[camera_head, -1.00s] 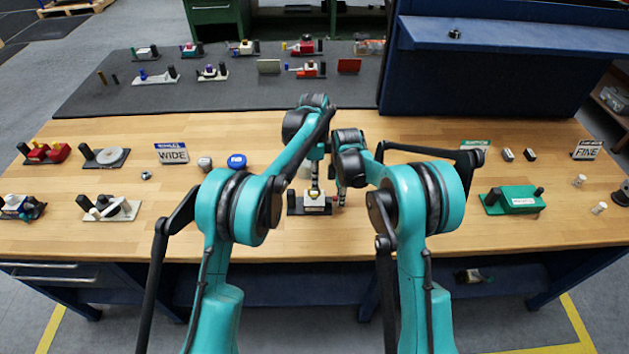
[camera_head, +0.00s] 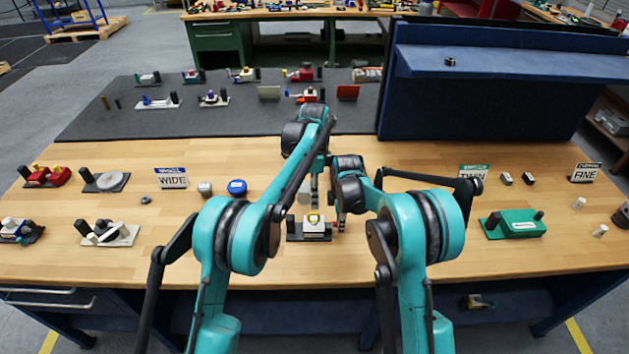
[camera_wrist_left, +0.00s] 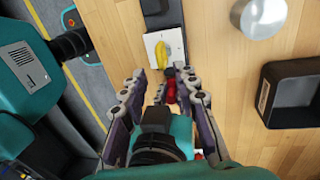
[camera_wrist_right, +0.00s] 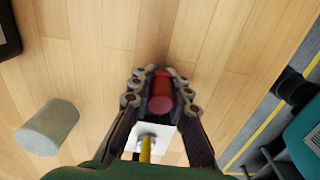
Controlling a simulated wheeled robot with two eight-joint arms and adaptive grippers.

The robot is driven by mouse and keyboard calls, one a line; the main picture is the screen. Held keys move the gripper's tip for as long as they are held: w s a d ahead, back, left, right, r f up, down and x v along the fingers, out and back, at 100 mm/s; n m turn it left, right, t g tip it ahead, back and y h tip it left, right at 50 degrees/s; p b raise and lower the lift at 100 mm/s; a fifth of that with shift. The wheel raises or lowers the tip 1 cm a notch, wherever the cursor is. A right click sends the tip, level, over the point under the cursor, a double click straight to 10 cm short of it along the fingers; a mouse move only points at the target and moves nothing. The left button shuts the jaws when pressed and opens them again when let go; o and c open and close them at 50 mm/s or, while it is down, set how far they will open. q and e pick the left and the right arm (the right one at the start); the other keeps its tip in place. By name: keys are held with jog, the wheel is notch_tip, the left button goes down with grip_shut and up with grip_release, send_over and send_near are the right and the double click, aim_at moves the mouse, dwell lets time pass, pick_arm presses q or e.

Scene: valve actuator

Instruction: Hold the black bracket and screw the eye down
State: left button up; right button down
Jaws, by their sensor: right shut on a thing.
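A black base (camera_head: 295,236) carries a white block (camera_head: 315,229) with a yellow eye (camera_head: 314,217) on top, at the front middle of the bench. The block and eye also show in the left wrist view (camera_wrist_left: 163,48), ahead of my fingers. My left gripper (camera_head: 314,196) is open and empty, above and apart from the eye. My right gripper (camera_head: 341,220) is at the right end of the base. In the right wrist view its fingers are shut on a red cylinder (camera_wrist_right: 161,98). The black bracket cannot be clearly told apart from the base.
A grey cylinder (camera_wrist_right: 48,128) stands near the base. A black bin (camera_wrist_left: 290,95) shows in the left wrist view. A green device (camera_head: 515,224) is at right. Bench is clear between.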

pick_arm(q)
notch_tip(320, 180, up, 8)
jog(key=w, duration=0.1)
jog(key=shift+w+f, duration=0.15)
jog(key=shift+w, duration=0.15)
pick_arm(e)
jog(key=c, duration=1.4)
grip_release()
jog(key=shift+o, duration=0.2)
